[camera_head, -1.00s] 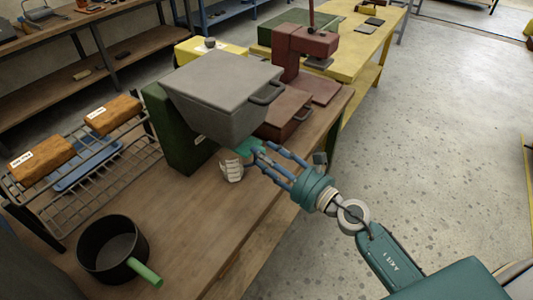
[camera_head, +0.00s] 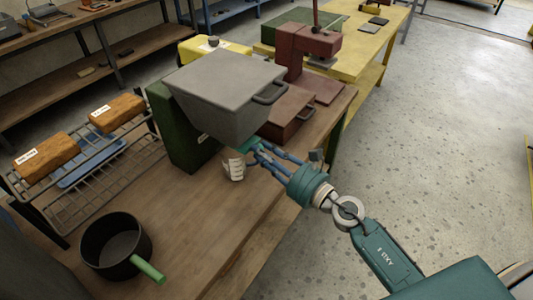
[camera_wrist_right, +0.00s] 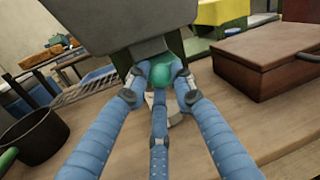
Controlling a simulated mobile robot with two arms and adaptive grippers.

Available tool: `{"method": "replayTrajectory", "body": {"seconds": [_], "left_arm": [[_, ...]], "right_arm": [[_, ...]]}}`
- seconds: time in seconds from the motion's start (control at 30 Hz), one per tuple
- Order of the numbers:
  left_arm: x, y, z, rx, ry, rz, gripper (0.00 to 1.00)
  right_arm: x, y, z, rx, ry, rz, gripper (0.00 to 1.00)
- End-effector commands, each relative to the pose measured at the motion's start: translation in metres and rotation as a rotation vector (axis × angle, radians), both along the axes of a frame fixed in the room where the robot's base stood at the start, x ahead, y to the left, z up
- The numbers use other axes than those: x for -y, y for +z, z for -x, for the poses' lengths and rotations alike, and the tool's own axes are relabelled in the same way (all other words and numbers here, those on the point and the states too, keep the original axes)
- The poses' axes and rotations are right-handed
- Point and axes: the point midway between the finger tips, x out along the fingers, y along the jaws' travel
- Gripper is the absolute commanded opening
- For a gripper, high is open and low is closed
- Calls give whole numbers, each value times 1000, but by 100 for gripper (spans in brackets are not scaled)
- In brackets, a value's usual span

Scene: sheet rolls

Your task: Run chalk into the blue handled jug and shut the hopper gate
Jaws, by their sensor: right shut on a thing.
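The grey hopper (camera_head: 222,92) stands on a dark green stand (camera_head: 180,135) on the wooden bench. A rounded teal-green piece (camera_wrist_right: 160,72) shows under it in the right wrist view, apparently the gate handle. My right gripper (camera_head: 252,150) is shut on this piece, low at the hopper's front. A white ribbed object (camera_head: 233,168) is just below the fingers; the fingers partly hide it in the wrist view. I cannot tell whether it is the jug. No blue handle shows clearly, and no chalk is visible. My left gripper is out of view.
A black pot (camera_head: 97,247) with a green handle stands on the bench at front left. A wire rack (camera_head: 95,178) behind it holds orange-brown labelled blocks (camera_head: 118,112) and a blue tray. A dark red machine (camera_head: 300,45) and box (camera_head: 290,112) stand right of the hopper.

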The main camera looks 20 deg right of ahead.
Motion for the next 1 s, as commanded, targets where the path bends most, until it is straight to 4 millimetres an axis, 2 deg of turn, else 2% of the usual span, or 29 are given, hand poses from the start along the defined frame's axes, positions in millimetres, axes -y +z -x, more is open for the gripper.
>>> {"method": "replayTrajectory", "body": {"seconds": [0.03, 0.07, 0.13, 0.43, 0.57, 1.0], "left_arm": [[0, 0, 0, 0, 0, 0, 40], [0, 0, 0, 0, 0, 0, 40], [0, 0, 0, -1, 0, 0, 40], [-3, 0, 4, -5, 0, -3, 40], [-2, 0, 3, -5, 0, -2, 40], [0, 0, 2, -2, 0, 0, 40]], "right_arm": [[0, -2, 1, -4, 0, 2, 0], [0, -2, 1, -4, 0, 2, 30], [0, -2, 1, -4, 0, 2, 43], [1, -1, 1, -2, 0, 1, 43], [6, -2, 11, -4, -1, 1, 43], [45, -2, 89, -6, -2, -1, 43]]}}
